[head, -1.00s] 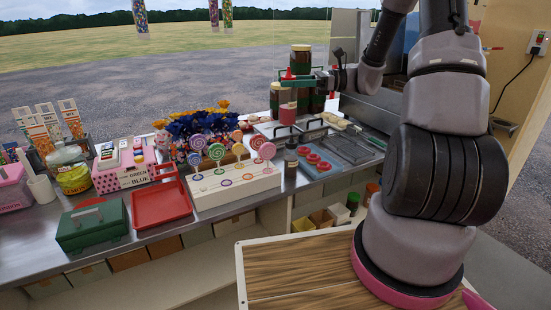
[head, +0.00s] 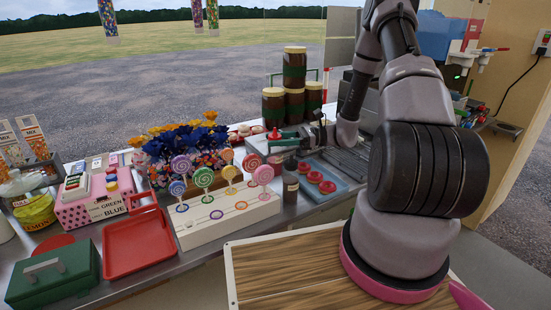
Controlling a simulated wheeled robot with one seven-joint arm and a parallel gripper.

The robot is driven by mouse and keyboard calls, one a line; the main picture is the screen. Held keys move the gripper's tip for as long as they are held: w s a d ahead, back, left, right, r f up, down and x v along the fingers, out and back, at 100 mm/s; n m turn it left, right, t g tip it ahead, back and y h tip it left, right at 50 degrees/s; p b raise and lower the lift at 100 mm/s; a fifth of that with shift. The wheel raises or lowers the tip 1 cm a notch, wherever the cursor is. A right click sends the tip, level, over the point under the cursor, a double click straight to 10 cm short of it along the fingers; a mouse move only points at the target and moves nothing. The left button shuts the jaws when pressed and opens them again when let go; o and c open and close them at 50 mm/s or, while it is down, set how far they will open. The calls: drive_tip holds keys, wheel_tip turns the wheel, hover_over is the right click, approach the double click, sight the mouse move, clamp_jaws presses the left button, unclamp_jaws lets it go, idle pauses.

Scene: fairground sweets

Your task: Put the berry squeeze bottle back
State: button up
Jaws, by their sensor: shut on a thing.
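My gripper (head: 287,142) has green jaws and is shut on the berry squeeze bottle. The bottle's red tip (head: 275,133) shows above the jaws; its lower part is hard to make out, and I cannot tell whether its base touches anything. It is over the back part of the counter, in front of the stacked brown jars (head: 294,100). A dark squeeze bottle (head: 290,183) with a pale label stands upright nearer me, beside the blue tray (head: 343,187) of red rings.
A white lollipop stand (head: 225,220) and blue and orange flowers (head: 185,140) are left of the gripper. Further left are a red tray (head: 137,245), a green box (head: 52,275) and a pink box (head: 95,200). My arm hides the counter's right part.

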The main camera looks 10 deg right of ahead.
sight(276, 153)
drive_tip(key=shift+f, duration=2.5)
drive_tip(key=o, duration=0.9)
drive_tip(key=shift+c, duration=0.2)
